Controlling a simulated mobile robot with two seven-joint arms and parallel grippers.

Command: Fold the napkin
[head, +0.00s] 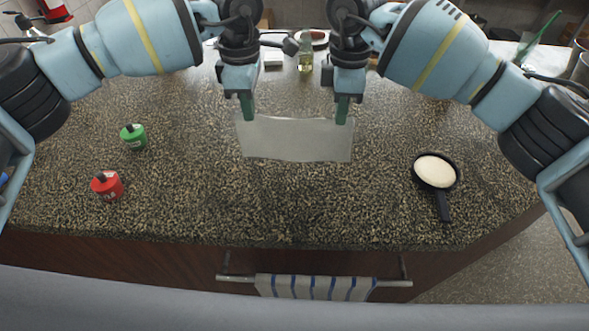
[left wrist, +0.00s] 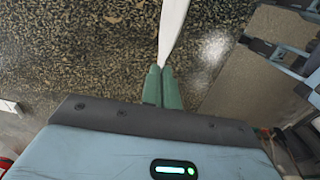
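The napkin (head: 297,140) is a plain pale grey cloth in the middle of the counter in the head view. Its far edge sags slightly between my two grippers. My left gripper (head: 247,114) is at its far left corner. In the left wrist view the left fingers (left wrist: 162,72) are together, with the pale napkin (left wrist: 172,30) running out from between their tips. My right gripper (head: 342,117) is at the far right corner, its fingers close together on the cloth. Its exact grip is small in the picture.
A red can (head: 107,186) and a green can (head: 133,137) stand at the left. A black pan (head: 443,204) with a pale round in it lies at the right. A bottle (head: 305,60) stands behind the grippers. A striped towel (head: 320,288) hangs on the front handle. The counter before the napkin is clear.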

